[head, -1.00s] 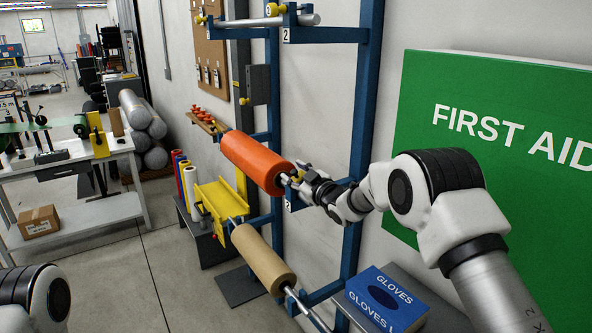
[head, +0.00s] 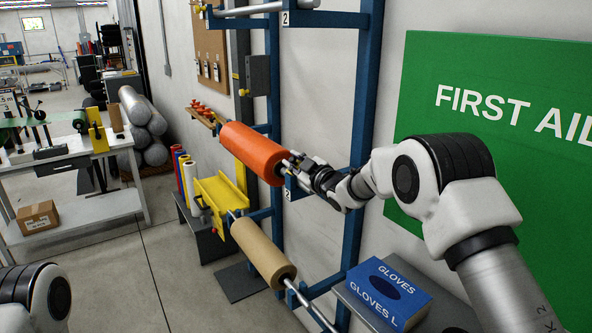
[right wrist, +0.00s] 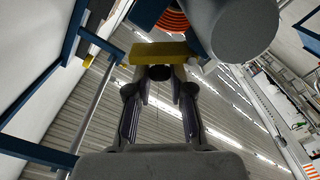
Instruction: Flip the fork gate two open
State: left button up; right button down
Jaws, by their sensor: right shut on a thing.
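The fork gate shows in the right wrist view as a yellow bar (right wrist: 150,52) with a dark round knob, crossing at my fingertips. My right gripper (right wrist: 160,76) is shut on it there. In the head view my right gripper (head: 290,164) is at the near end of the orange roll (head: 250,152), beside a blue bracket with a "2" plate (head: 288,195). The gate is mostly hidden by the gripper in that view, so its angle cannot be told. Only a part of my left arm shows at the lower left; its gripper is out of view.
Blue rack posts (head: 363,130) stand close to the gripper, in front of the wall. A tan roll (head: 263,252) on a metal bar and a yellow trough (head: 220,200) are below. A glove box (head: 388,293) and a green first aid panel (head: 490,120) are near my right arm.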

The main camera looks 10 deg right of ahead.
jog(key=shift+s+a+f+n+b, duration=0.2)
jog(key=shift+a+f+n+b, duration=0.3)
jog(key=shift+n+b, duration=2.55)
jog(key=shift+s+a+f+n+b, duration=0.3)
jog(key=shift+a+n+b, duration=0.45)
jog(key=shift+n+b, duration=2.25)
jog(key=shift+s+a+f+n+b, duration=0.15)
jog(key=shift+a+f+n+b, duration=0.9)
jog(key=shift+b, duration=3.5)
jog(key=shift+d+r+n, duration=0.45)
jog(key=shift+r+n, duration=0.15)
jog(key=c, duration=1)
grip_release()
jog(key=shift+c, duration=0.2)
